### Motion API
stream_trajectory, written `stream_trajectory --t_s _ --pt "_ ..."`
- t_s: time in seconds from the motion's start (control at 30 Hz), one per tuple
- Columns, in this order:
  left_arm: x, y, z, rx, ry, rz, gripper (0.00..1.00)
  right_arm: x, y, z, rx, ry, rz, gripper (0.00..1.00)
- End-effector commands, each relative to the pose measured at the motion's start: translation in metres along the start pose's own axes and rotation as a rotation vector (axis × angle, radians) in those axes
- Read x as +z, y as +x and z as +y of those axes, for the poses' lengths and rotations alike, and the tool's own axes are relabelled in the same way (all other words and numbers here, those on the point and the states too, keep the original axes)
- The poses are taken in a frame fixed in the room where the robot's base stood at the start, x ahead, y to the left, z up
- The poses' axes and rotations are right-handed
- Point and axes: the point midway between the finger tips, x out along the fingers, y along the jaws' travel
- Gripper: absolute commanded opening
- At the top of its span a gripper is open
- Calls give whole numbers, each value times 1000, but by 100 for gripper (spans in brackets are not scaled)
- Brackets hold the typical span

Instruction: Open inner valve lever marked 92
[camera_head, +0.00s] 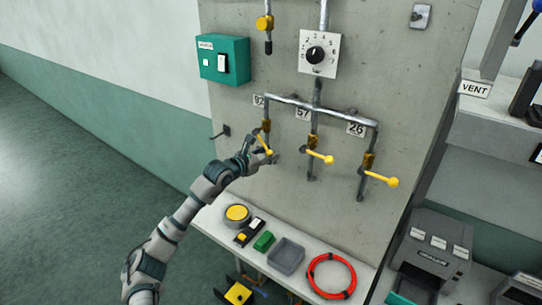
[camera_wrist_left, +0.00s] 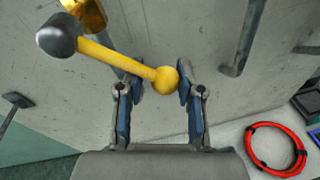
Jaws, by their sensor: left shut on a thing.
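The yellow valve lever (camera_head: 264,144) marked 92 is on the left one of three drop pipes, below the plate 92 (camera_head: 259,101). My left gripper (camera_head: 261,155) is at this lever, with its fingers around the lever's end. In the left wrist view the lever (camera_wrist_left: 125,63) runs from a dark grey hub at upper left down to a yellow ball between the fingertips of my left gripper (camera_wrist_left: 160,83). The gripper is shut on the ball end. My right gripper is not in view.
Similar yellow levers stick out under plates 57 (camera_head: 319,157) and 26 (camera_head: 381,178), to the right. A teal box (camera_head: 224,59) and a dial (camera_head: 318,54) are above. A shelf below holds a grey tray (camera_head: 286,257) and a red ring (camera_head: 332,276).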

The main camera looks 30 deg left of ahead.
Motion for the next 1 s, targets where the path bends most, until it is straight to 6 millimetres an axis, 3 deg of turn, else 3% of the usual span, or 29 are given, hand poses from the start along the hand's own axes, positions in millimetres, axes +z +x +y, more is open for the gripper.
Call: stream_trajectory --t_s 0.03,0.6,1.0 --pt "3 -3 8 19 47 -10 0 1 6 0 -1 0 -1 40" --pt "-17 -5 35 74 539 71 0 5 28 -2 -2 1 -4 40" --pt "-17 -6 41 92 719 100 0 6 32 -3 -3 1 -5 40"
